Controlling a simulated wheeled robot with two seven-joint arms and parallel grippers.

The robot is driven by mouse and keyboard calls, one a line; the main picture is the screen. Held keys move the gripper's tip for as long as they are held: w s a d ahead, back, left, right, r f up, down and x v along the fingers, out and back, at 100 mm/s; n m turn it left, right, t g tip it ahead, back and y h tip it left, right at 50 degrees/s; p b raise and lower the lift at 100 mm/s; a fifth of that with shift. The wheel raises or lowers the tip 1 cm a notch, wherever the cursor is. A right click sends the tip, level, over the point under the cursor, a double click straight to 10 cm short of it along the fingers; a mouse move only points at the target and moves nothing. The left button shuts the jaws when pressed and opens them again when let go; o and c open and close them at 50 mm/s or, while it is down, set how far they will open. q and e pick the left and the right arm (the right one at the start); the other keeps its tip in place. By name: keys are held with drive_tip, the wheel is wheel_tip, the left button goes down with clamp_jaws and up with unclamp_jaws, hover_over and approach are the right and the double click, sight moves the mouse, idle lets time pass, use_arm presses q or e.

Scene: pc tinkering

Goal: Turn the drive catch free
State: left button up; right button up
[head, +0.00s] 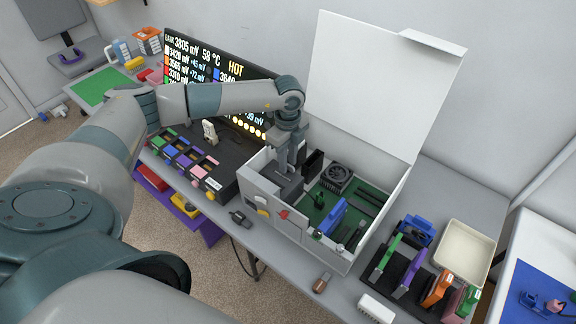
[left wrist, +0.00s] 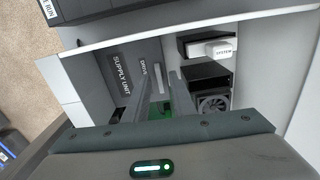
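The open white PC case (head: 330,250) stands on the grey bench, its lid raised at the back. My left gripper (head: 287,168) points down into the case, above the dark drive and supply section at its left side. In the left wrist view, a small pale bar (left wrist: 158,79) beside the DRIVE label (left wrist: 143,69) looks like the drive catch. My left fingers (left wrist: 161,82) are apart around this spot, with a gap between them. I cannot tell whether they touch the bar. My right gripper is out of view.
The SUPPLY UNIT label (left wrist: 121,75) lies left of the fingers. A fan (head: 336,178) and a blue module (head: 331,218) sit inside the case. A rack of coloured cards (head: 405,270) and a cream tray (head: 466,250) stand to the right. A display (head: 215,75) stands behind.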

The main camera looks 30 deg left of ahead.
use_arm(q)
drive_tip(key=shift+r+p, duration=0.45)
drive_tip(key=shift+r, duration=0.55)
